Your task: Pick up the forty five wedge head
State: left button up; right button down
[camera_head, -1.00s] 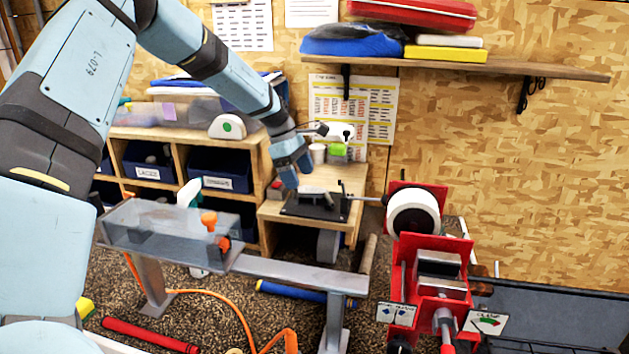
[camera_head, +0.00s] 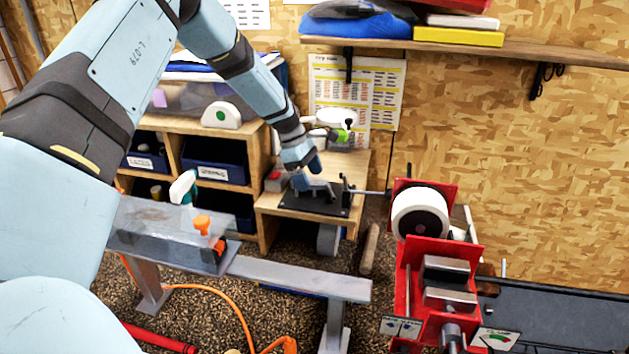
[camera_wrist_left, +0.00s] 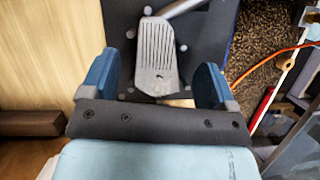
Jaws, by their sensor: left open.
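The wedge head is a grey club head with a grooved face, and it shows in the left wrist view (camera_wrist_left: 157,55) on a black plate (camera_wrist_left: 117,22). Its shaft runs off to the upper right there. My left gripper (camera_wrist_left: 158,82) is open, with one blue finger on each side of the head and a gap on both sides. In the head view the left gripper (camera_head: 312,187) is low over the black plate (camera_head: 325,205) on the wooden bench and partly hides the head. My right gripper is not in view.
A red clamp machine with a white roll (camera_head: 419,213) stands just right of the bench (camera_head: 268,205). A grey metal beam (camera_head: 300,276) and a clear box (camera_head: 150,225) are in front. A shelf (camera_head: 460,55) hangs above.

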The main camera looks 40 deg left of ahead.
pick_arm(q)
jog(key=shift+w+d+f, duration=0.1)
jog(key=shift+d+f, duration=0.05)
jog(key=shift+f, duration=0.3)
jog(key=c, duration=1)
jog(key=shift+r, duration=0.1)
jog(key=shift+r, duration=0.1)
